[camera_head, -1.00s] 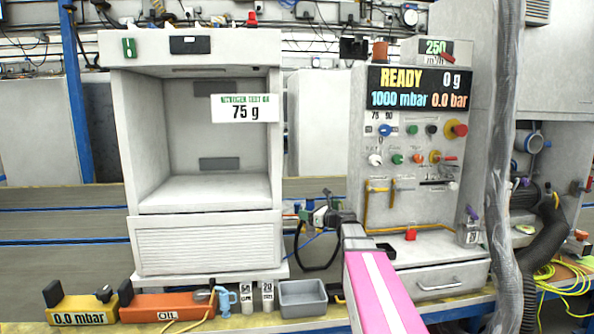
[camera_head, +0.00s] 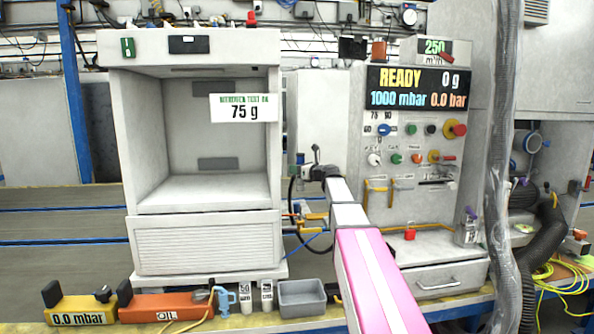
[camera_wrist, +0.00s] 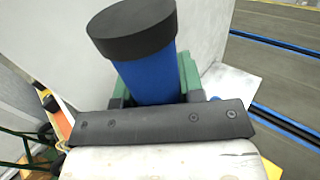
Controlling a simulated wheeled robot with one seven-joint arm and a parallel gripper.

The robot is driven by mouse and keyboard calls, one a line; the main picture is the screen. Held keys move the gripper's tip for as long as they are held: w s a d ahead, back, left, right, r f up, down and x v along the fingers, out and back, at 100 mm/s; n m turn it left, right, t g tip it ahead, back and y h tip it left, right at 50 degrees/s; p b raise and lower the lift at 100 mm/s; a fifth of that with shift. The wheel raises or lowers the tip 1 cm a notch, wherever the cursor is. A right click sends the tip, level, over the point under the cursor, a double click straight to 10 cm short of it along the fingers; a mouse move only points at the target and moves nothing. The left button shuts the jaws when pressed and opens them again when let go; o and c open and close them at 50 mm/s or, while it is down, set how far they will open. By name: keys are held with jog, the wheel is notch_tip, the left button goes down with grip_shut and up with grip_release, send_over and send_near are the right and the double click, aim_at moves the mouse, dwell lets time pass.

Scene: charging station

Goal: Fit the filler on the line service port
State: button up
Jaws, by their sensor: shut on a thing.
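My gripper (camera_head: 314,173) is at the end of my outstretched arm, in the gap between the white test cabinet and the control panel. In the wrist view, my gripper (camera_wrist: 154,92) is shut on the filler (camera_wrist: 150,72), a blue cylinder with a wide black end. Green pads show on both sides of it. The filler is small and partly hidden in the head view. A black hose hangs in a curve below my gripper. I cannot make out the line service port in either view.
The white test cabinet (camera_head: 205,243) stands left of my gripper. The control panel (camera_head: 407,205) with knobs and a READY display (camera_head: 419,88) stands right. A grey bin (camera_head: 302,298), an orange OIL unit (camera_head: 167,308) and a yellow gauge unit (camera_head: 80,309) line the front edge.

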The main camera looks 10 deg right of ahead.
aim_at(302, 182)
jog(key=shift+f, duration=2.9)
jog(key=shift+f, duration=2.65)
jog(key=o, duration=1.2)
jog(key=v, duration=1)
jog(key=shift+s+d, duration=0.25)
jog(key=shift+d, duration=0.05)
